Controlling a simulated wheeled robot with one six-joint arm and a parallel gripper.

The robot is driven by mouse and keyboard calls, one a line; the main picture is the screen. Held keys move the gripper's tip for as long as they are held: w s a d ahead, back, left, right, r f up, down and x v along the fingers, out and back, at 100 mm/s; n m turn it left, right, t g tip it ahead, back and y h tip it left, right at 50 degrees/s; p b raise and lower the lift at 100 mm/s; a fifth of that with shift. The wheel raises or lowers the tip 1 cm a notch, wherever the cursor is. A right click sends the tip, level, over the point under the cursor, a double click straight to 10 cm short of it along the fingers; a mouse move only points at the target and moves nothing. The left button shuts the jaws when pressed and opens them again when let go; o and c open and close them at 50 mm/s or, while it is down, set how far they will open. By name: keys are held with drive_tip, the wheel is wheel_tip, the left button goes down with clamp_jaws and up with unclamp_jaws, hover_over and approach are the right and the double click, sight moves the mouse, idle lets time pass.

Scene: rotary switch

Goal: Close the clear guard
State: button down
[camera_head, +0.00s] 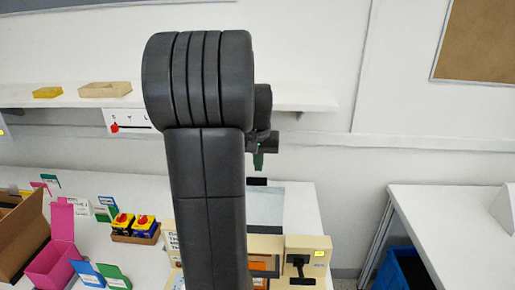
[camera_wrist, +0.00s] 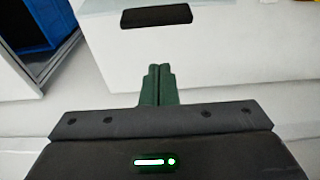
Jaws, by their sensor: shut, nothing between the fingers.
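The clear guard (camera_head: 265,208) looks like a greyish see-through panel standing raised behind my arm above beige boxes. A black tab (camera_head: 257,181) sits at its top edge. In the wrist view a black bar (camera_wrist: 156,16), which looks like the same tab, lies ahead of my fingertips, apart from them. My gripper (camera_head: 258,161) is just above the tab in the head view. Its dark green fingers are together and empty in the wrist view (camera_wrist: 159,70). My arm hides the guard's left part and much of what is below it.
A beige box with a black handle (camera_head: 299,264) stands right of the guard. A wall shelf (camera_head: 300,98) runs behind. A second white table (camera_head: 450,225) is right, beyond a gap.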

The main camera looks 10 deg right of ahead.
drive_tip(key=shift+s+a+f+p, duration=0.1)
drive_tip(key=shift+s+a+p, duration=0.15)
drive_tip(key=shift+s, duration=0.65)
drive_tip(key=shift+s+a+f+p, duration=0.1)
drive_tip(key=shift+s+a+p, duration=0.15)
drive_tip(key=shift+s, duration=0.6)
drive_tip(key=shift+s, duration=0.1)
